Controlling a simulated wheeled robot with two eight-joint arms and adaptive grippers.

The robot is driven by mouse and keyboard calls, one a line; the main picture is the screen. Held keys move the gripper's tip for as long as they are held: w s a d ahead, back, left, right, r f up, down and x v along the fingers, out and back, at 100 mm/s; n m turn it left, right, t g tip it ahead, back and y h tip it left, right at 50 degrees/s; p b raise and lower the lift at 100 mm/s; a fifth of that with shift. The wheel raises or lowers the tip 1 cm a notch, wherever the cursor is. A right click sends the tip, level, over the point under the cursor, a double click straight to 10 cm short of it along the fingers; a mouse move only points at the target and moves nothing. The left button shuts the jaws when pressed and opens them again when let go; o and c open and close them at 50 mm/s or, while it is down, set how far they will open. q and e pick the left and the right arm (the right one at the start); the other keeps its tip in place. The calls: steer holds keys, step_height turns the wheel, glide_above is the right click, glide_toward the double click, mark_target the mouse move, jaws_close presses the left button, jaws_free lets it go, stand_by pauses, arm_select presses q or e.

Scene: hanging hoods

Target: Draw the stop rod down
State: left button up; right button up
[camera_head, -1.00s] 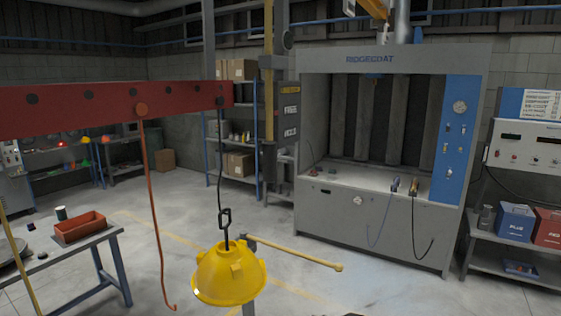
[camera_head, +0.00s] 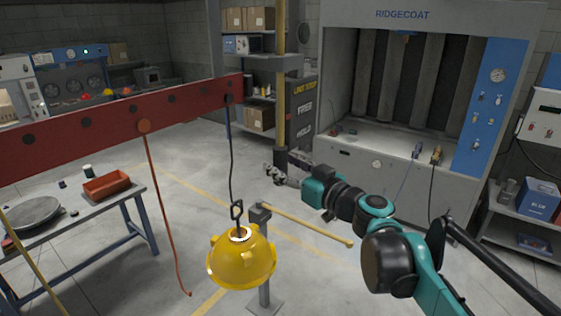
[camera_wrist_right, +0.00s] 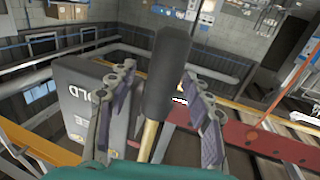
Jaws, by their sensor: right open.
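The stop rod (camera_head: 281,95) is a yellow rod that hangs upright in front of the back shelves, with a black grip (camera_head: 280,158) at its lower end. My right gripper (camera_head: 279,174) is open at the black grip. In the right wrist view the black grip (camera_wrist_right: 168,75) shows between the two spread fingers, with a gap at its sides, and a length of yellow rod (camera_wrist_right: 149,138) below it. Whether a finger touches it I cannot tell. A dark sign (camera_head: 303,105) beside the rod reads LIMIT STOP, FREE and HOLD. My left gripper is out of view.
A red beam (camera_head: 110,133) crosses on the left, with an orange cord (camera_head: 160,205) hanging from it. A yellow hood (camera_head: 241,262) hangs by a hook, near a post (camera_head: 264,285) with a yellow bar (camera_head: 310,226). A grey booth (camera_head: 375,190) stands behind.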

mark_target(280, 187)
steer(key=shift+w+a, duration=0.2)
steer(key=shift+a, duration=0.1)
steer(key=shift+a+r, duration=0.1)
jaws_close()
step_height(280, 187, down, 6)
steer(key=b, duration=0.4)
steer(key=shift+f, duration=0.25)
steer(key=shift+s, duration=0.1)
jaws_free()
